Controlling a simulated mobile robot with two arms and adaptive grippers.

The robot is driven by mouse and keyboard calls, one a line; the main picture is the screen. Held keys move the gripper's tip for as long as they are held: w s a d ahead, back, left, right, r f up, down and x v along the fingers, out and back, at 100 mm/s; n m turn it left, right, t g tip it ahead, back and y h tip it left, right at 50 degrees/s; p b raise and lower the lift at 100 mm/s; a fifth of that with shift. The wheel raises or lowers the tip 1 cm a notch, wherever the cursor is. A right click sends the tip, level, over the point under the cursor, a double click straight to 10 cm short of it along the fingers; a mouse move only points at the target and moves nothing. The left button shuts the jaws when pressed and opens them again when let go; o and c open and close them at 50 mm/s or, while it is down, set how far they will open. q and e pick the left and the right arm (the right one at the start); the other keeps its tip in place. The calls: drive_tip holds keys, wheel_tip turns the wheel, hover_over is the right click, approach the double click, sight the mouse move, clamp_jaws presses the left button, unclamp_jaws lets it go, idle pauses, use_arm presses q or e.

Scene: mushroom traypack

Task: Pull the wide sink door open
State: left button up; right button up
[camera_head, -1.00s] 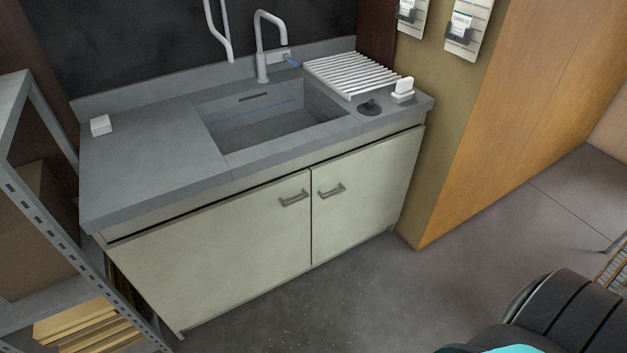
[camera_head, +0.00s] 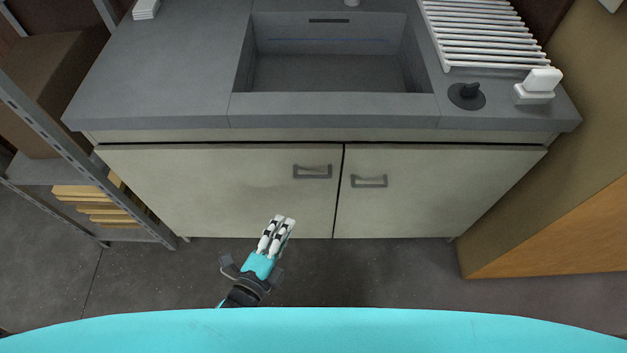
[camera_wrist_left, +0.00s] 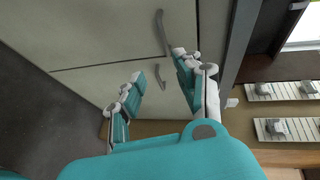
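The wide sink door (camera_head: 215,190) is the pale left door under the sink counter, shut flush with its neighbour. Its grey bar handle (camera_head: 312,172) sits near its upper right corner; in the left wrist view this handle (camera_wrist_left: 161,32) is the upper one. My left gripper (camera_head: 284,221) is in front of the door, below and left of the handle, not touching it. In the left wrist view the left gripper (camera_wrist_left: 158,66) has its fingers spread with nothing between them. My right gripper is not in view.
The narrower right door (camera_head: 435,195) is shut and has its own handle (camera_head: 369,181). A metal shelf rack (camera_head: 85,150) stands close on the left. A wooden panel (camera_head: 560,230) stands at the right. The floor (camera_head: 360,275) before the doors is clear.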

use_arm(q)
drive_tip(key=r+b+x, duration=0.1)
drive_tip(key=x, duration=1.6)
drive_tip(key=shift+w, duration=0.2)
drive_tip(key=shift+f, duration=0.1)
clamp_jaws()
